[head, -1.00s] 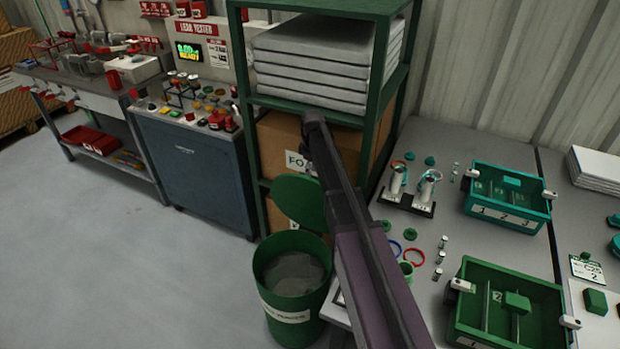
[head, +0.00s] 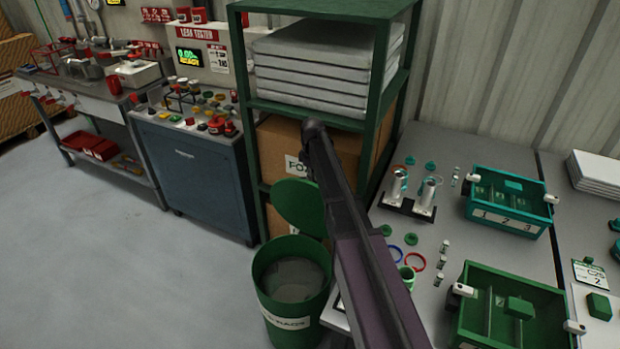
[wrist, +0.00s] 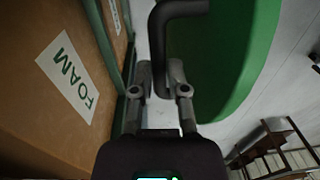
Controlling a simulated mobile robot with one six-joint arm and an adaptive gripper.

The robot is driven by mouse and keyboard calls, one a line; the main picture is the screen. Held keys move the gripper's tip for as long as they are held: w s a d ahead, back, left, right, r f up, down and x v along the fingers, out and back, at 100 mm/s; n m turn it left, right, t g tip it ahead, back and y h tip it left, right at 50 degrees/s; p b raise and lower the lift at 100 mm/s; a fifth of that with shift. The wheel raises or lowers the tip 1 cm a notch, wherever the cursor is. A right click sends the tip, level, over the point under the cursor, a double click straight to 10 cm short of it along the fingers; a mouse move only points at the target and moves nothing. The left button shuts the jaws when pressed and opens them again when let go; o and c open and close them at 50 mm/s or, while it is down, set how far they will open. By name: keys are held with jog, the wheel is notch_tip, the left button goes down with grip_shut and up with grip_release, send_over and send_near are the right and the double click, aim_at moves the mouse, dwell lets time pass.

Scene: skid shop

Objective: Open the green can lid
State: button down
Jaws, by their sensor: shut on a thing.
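The green can (head: 290,320) stands on the floor in the head view, with "RAGS" lettering on its white label. Its round green lid (head: 298,208) is tilted up at the back of the rim, so the can's mouth is open and grey contents show inside. In the wrist view the lid (wrist: 235,50) fills the upper right, with a bent black handle (wrist: 160,50) in front of it. My gripper (wrist: 161,70) is shut on this handle, one finger on each side. In the head view my arm hides the gripper.
A green shelf rack (head: 247,130) with cardboard boxes (head: 285,145) stands close behind the lid. A grey table (head: 440,225) with bins and small parts is at the right. A blue cabinet (head: 195,180) stands at the left; the floor in front is clear.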

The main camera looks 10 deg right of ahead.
jog(key=shift+w+d, duration=0.1)
jog(key=w+d+f+b, duration=0.1)
jog(key=w+d, duration=0.2)
jog(key=w, duration=0.2)
jog(key=shift+d, duration=0.3)
jog(key=c, duration=0.6)
grip_release()
jog(key=shift+c, duration=0.2)
jog(key=shift+r, duration=0.15)
notch_tip(320, 180, up, 9)
jog(key=p, duration=0.9)
jog(key=shift+s, duration=0.1)
